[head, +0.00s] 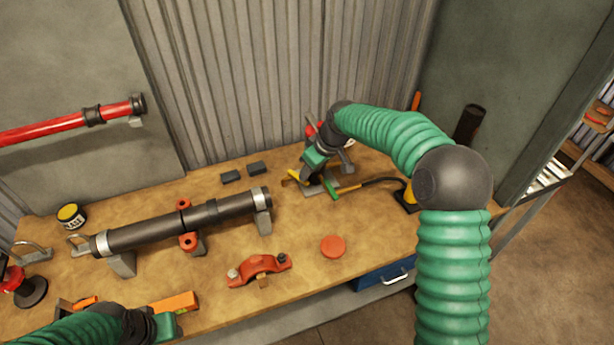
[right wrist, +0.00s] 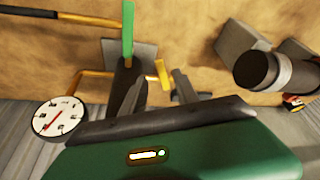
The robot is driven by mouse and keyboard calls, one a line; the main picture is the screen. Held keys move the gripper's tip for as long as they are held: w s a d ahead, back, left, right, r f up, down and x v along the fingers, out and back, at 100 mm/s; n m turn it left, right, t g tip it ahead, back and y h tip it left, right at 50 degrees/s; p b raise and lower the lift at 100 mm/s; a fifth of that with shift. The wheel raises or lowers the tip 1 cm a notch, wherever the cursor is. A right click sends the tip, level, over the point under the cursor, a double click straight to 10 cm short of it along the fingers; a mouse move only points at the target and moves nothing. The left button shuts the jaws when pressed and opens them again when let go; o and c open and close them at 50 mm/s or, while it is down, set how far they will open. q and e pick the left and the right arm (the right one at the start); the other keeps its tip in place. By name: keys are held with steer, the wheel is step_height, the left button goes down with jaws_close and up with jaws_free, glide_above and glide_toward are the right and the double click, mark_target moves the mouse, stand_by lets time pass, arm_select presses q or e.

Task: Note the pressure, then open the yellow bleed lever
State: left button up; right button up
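The yellow bleed lever (head: 295,176) shows beside my right gripper (head: 313,180) at the back of the bench. In the right wrist view the yellow lever (right wrist: 163,73) stands beyond the gap between my right gripper's (right wrist: 160,85) two dark fingers. They are apart, with nothing visibly held. A green lever (right wrist: 128,30) rises beside it; it also shows in the head view (head: 330,190). A round white gauge (right wrist: 58,119) with a red needle is left of the fingers; its numbers are too small to read. My left gripper (head: 166,326) is at lower left, its fingers not clearly visible.
A dark pipe (head: 160,232) lies on supports across the bench (head: 215,275). A red clamp (head: 259,268), a red disc (head: 333,247) and an orange block (head: 174,303) lie nearer the front. A corrugated wall (head: 240,80) stands close behind my right gripper.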

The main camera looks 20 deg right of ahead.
steer(key=v, duration=1.2)
